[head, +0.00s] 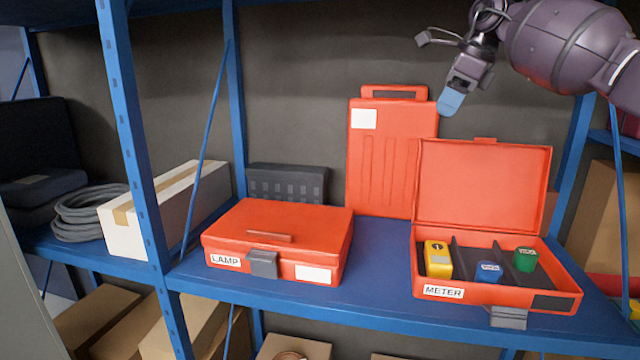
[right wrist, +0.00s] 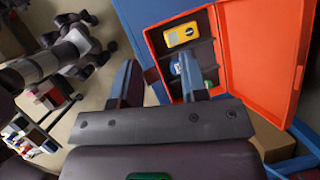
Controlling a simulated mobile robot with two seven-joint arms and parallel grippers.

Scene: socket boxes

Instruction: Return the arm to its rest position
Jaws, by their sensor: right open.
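My right gripper (head: 437,70) is raised at the upper right of the head view, above the shelf and in front of the back panel. Its two fingers are spread and nothing is between them. In the right wrist view its fingers (right wrist: 160,80) also stand apart and empty. Beneath it, the red METER box (head: 458,293) stands on the shelf with its lid up. In it are a yellow device (head: 438,260), a blue one (head: 489,272) and a green one (head: 525,259), set among dark dividers. My left gripper shows in neither view.
A shut red LAMP box (head: 290,225) sits left of the METER box on the blue shelf (head: 375,270). A tall red case (head: 390,155) stands behind. A blue upright (head: 140,150), a carton (head: 135,230) and coiled cable (head: 85,210) are at the left.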

